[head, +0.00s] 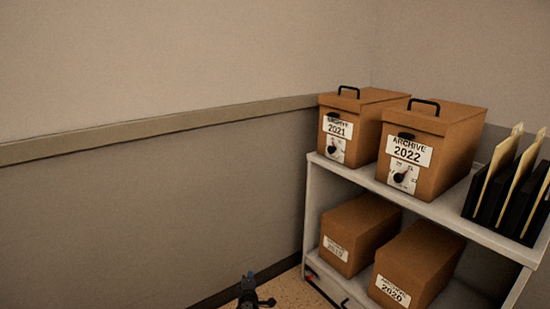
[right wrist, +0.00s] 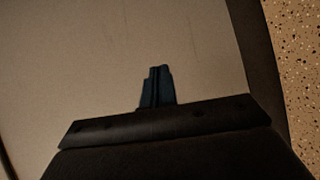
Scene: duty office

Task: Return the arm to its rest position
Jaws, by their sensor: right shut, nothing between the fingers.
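My right gripper (head: 248,288) shows small and dark at the bottom middle of the head view, low in front of the wall and left of the shelf. In the right wrist view the fingers of my right gripper (right wrist: 157,86) are together, with nothing between them. A plain greyish surface fills most of the view behind them. My left gripper is in neither view.
A white shelf unit (head: 330,174) stands at the right. Its top holds the Archive 2021 box (head: 368,112), the Archive 2022 box (head: 455,135) and black file holders (head: 505,195). Two brown boxes (head: 357,230) sit below. Speckled floor (right wrist: 300,60) shows at the right wrist view's right edge.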

